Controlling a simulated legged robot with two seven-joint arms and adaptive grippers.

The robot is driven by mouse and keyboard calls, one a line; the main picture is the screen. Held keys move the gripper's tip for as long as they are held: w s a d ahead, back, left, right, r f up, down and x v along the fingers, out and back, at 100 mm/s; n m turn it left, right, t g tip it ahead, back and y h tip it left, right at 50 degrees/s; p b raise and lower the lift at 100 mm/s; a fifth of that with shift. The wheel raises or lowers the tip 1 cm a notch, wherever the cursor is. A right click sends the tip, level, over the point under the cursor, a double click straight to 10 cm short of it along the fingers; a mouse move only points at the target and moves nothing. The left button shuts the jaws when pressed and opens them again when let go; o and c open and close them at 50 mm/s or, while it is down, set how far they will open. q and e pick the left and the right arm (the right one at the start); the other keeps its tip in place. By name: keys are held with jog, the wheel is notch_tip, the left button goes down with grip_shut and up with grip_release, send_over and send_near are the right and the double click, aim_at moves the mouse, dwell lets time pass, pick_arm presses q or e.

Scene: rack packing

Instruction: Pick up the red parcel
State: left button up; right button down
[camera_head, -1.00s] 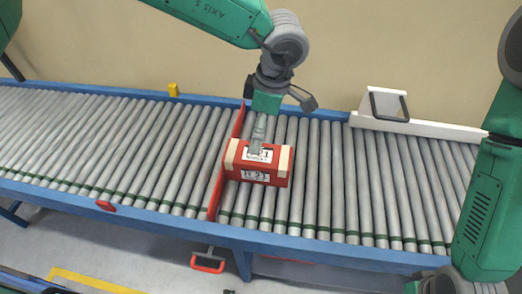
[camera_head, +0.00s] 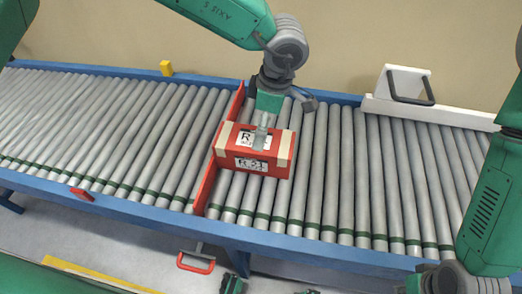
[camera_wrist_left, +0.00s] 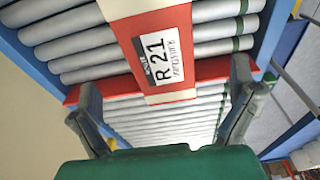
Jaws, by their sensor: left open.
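The red parcel (camera_head: 228,152) rests on the roller conveyor against the right side of a red crossbar (camera_head: 207,180). It has cream bands and white labels reading R 21. My left gripper (camera_head: 262,140) points down over the parcel in the head view, hiding part of its top label. In the left wrist view, the fingers of my left gripper (camera_wrist_left: 165,105) are spread, and the parcel (camera_wrist_left: 155,60) shows between and beyond them. Contact cannot be told.
The conveyor rollers (camera_head: 340,180) are clear right of the parcel and left of the crossbar. Blue side rails (camera_head: 320,248) edge the conveyor. A white bracket with a dark handle (camera_head: 410,85) stands on the far rail at right. A yellow block (camera_head: 166,68) sits on the far rail.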

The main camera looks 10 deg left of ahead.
aim_at(249, 138)
pick_arm(q)
jog(key=f, duration=0.1)
jog(key=a+f, duration=0.1)
jog(key=f, duration=0.1)
jog(key=shift+a+f, duration=0.1)
jog(key=shift+a, duration=0.15)
jog(key=shift+w+a+f, duration=0.1)
jog(key=shift+a+f, duration=0.55)
jog(key=shift+a, duration=0.3)
jog(key=shift+a+f, duration=0.15)
jog(key=shift+f, duration=0.05)
jog(key=f, duration=0.1)
jog(key=d+f, duration=0.1)
jog(key=f, duration=0.2)
jog(key=shift+d+f+b, duration=0.15)
jog(key=shift+d+b, duration=0.2)
jog(key=shift+b, duration=0.05)
jog(key=shift+d+f, duration=0.1)
jog(key=shift+a, duration=0.25)
jog(key=shift+c, duration=0.5)
jog(key=shift+a+f, duration=0.1)
jog(key=shift+a, duration=0.6)
jog(key=c, duration=1.5)
jog(key=shift+o, duration=0.2)
jog(key=shift+w+d, duration=0.1)
jog(key=shift+d, duration=0.35)
jog(key=shift+r, duration=0.25)
pick_arm(e)
jog(key=shift+a+f, duration=0.3)
jog(key=shift+a, duration=0.2)
